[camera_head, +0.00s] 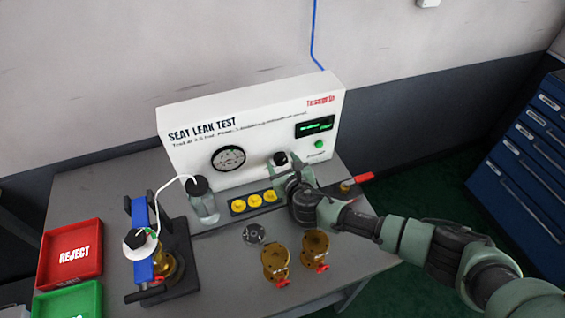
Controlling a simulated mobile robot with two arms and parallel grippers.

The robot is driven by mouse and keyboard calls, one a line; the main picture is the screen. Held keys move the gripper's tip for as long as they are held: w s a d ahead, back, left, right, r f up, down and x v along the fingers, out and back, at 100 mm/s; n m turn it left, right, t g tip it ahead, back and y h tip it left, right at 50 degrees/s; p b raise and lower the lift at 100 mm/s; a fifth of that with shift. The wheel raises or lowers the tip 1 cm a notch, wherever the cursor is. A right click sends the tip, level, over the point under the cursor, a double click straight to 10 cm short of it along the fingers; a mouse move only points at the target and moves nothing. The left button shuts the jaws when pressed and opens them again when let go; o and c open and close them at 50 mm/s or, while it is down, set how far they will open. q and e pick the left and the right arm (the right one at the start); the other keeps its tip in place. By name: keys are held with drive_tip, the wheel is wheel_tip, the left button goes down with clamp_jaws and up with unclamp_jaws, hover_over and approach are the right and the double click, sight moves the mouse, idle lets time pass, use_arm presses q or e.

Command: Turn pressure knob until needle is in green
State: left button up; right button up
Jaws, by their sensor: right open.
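The white seat leak test box (190,160) stands at the back of the table. Its round pressure gauge (228,158) is on the front face; the needle and any green zone are too small to read. The dark pressure knob (281,158) is on the front, right of the gauge. My right gripper (284,168) is at the knob, open, with its fingers close around or just below it. I cannot tell whether they touch it. My left gripper is not in view.
A clamp fixture (180,270) holds a brass valve at left, beside a glass jar (203,205). Two brass valves (276,262) (315,248) and a metal disc (254,234) lie in front. Red (72,254) and green (68,301) trays are at far left. A blue cabinet (530,160) stands right.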

clamp_jaws()
idle(0.4)
drive_tip(key=shift+f+m+g+y, duration=0.1)
drive_tip(key=shift+m+g+y, duration=0.2)
drive_tip(key=shift+m+y, duration=0.65)
drive_tip(key=shift+d+m+y+b, duration=0.1)
drive_tip(key=shift+m+y+b, duration=0.6)
drive_tip(key=shift+m, duration=0.65)
unclamp_jaws()
